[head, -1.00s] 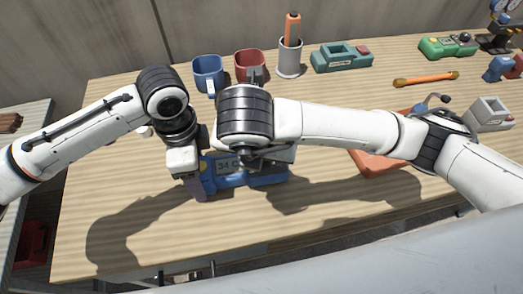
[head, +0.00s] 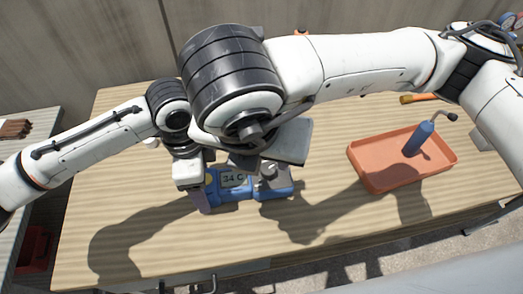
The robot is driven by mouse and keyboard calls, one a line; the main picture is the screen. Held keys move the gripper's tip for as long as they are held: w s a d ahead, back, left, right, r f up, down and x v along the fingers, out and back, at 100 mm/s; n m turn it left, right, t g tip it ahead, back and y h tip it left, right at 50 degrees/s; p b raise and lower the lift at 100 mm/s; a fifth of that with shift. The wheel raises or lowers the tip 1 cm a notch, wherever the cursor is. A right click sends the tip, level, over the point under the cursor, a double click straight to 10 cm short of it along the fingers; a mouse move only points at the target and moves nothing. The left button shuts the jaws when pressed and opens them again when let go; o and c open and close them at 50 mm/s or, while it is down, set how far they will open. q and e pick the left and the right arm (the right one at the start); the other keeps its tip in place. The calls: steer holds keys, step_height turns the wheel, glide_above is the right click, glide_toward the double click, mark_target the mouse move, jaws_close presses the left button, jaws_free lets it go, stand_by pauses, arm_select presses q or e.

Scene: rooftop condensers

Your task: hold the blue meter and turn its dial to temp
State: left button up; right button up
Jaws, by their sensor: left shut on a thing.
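The blue meter (head: 240,193) lies on the wooden table, with a display (head: 234,178) that reads "34 C". Its dial (head: 268,170) shows as a grey round part on the right half, partly under my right arm. My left gripper (head: 199,196) is shut on the left end of the meter. My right gripper (head: 275,152) is above the meter, raised clear of it. Its fingertips are hidden behind its own wrist, so its opening does not show.
An orange tray (head: 372,180) stands to the right, holding a blue-handled tool (head: 418,139). An orange-handled tool (head: 421,98) lies behind it. My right arm covers much of the back of the table. The front strip of the table is clear.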

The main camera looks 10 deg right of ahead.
stand_by(0.3)
arm_select(q)
steer(key=o, duration=1.8)
step_height(320, 180, up, 6)
steer(key=p, duration=0.7)
steer(key=shift+r, duration=1.55)
steer(key=shift+s, duration=0.1)
